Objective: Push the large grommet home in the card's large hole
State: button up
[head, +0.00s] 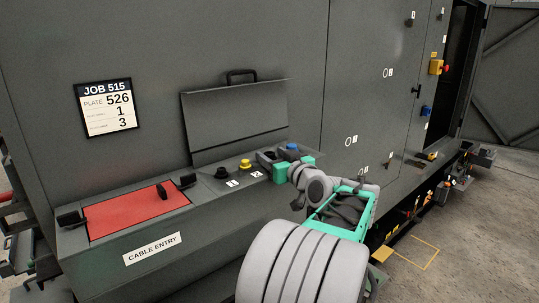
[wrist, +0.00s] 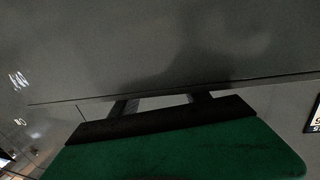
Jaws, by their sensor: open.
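My gripper (head: 271,157), with teal and dark parts, is at the right end of the ledge in the head view. Its jaws are open, and I see nothing held between them. In the wrist view its two dark fingers (wrist: 160,101) stand apart before a plain grey surface. A black round piece (head: 222,172), a yellow one (head: 245,164) and a blue one (head: 292,147) stand along the ledge. The blue one is close beside my gripper. I cannot tell which is the large grommet. A red plate (head: 125,212) lies left on the ledge; I make out no hole in it.
Black blocks (head: 70,218) sit at the red plate's left and right ends, and a dark piece (head: 162,191) shows near its right side. A raised grey lid (head: 235,120) stands behind the ledge. A job sign (head: 107,108) hangs on the wall. Open floor lies right.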

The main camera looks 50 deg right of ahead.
jog(key=shift+s, duration=0.1)
jog(key=shift+c, duration=0.4)
grip_shut()
